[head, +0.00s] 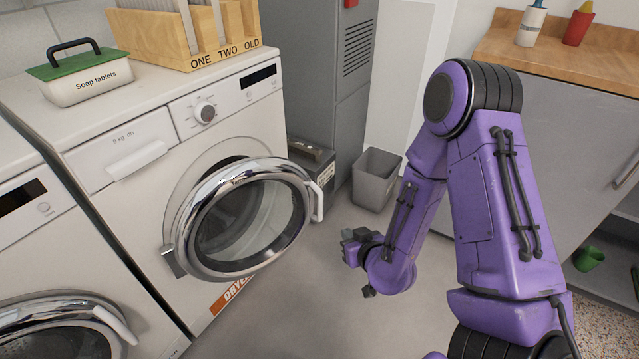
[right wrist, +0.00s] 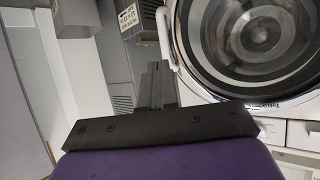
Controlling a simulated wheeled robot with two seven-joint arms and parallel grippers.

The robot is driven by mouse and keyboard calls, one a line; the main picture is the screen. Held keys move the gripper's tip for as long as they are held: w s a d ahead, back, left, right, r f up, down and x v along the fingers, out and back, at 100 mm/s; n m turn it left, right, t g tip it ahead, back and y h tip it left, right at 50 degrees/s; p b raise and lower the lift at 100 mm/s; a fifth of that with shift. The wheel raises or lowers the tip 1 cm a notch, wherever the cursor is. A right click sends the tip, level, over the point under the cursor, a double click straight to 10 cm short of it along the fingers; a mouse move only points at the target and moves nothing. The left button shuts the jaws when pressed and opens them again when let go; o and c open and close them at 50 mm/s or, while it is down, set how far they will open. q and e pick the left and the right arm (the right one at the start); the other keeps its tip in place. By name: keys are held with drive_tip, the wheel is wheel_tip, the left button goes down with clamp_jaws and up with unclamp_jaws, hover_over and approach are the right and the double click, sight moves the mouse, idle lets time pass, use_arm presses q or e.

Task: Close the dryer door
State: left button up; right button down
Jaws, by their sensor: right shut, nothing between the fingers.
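The dryer (head: 225,112) is a white machine with a dial and an orange "DRYER" label low on its front. Its round door (head: 195,262), with a chrome rim and glass, stands open, swung out from the front on a hinge at its left. The door's white handle (head: 318,201) is at its right edge. My right gripper (head: 350,245) is to the right of the door, apart from it, shut and empty. In the right wrist view the shut fingers (right wrist: 157,68) show beside the door's chrome rim (right wrist: 185,62) and handle. My left gripper is not in view.
A soap tablets box (head: 88,85) and a wooden sorter (head: 150,45) stand on the dryer. Another machine (head: 30,225) is at left. A grey bin (head: 375,185) and grey cabinet stand behind. A wooden counter (head: 550,52) is at right. The floor between door and gripper is clear.

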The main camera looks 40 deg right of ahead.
drive_tip(key=t, duration=0.1)
approach(321, 196)
drive_tip(key=shift+n, duration=0.3)
drive_tip(key=b+x, duration=0.3)
drive_tip(key=x, duration=0.3)
drive_tip(key=shift+w+d+f+b, duration=0.1)
drive_tip(key=shift+w+f+b, duration=0.2)
drive_tip(key=shift+f+b, duration=0.05)
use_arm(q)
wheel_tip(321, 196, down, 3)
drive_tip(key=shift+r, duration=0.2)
